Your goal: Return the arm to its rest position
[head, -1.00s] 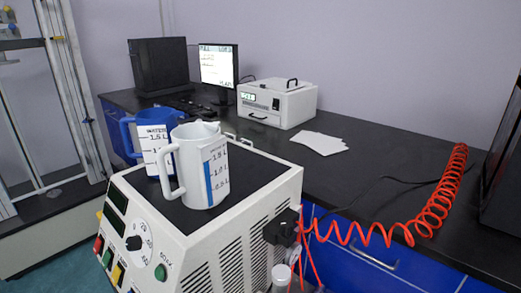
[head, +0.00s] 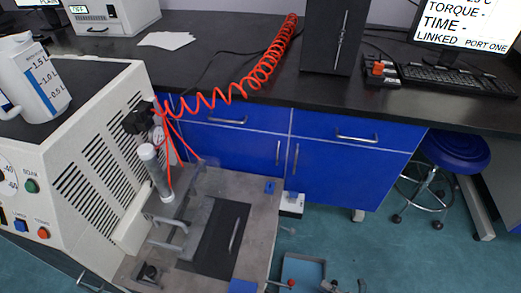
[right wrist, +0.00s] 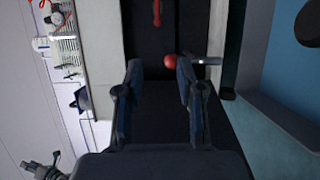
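My right gripper (head: 340,286) shows only as dark fingertips at the bottom edge of the head view, right of the red knob (head: 291,283) of a short lever. In the right wrist view my right gripper (right wrist: 158,66) is open, its two dark fingers apart with nothing between them. The red knob (right wrist: 169,62) shows beyond the gap, near the right finger's tip; I cannot tell whether they touch. My left arm does not show clearly in the head view. A small dark jointed shape at the lower left of the right wrist view may be my left gripper; its state is unclear.
The white machine (head: 95,150) stands at left with a white jug (head: 38,85) on top. Its grey lower platform (head: 260,215) carries a metal cylinder and frame. A red coiled hose (head: 262,72) runs to the black bench. Blue cabinets (head: 345,160) and a stool (head: 455,152) stand behind.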

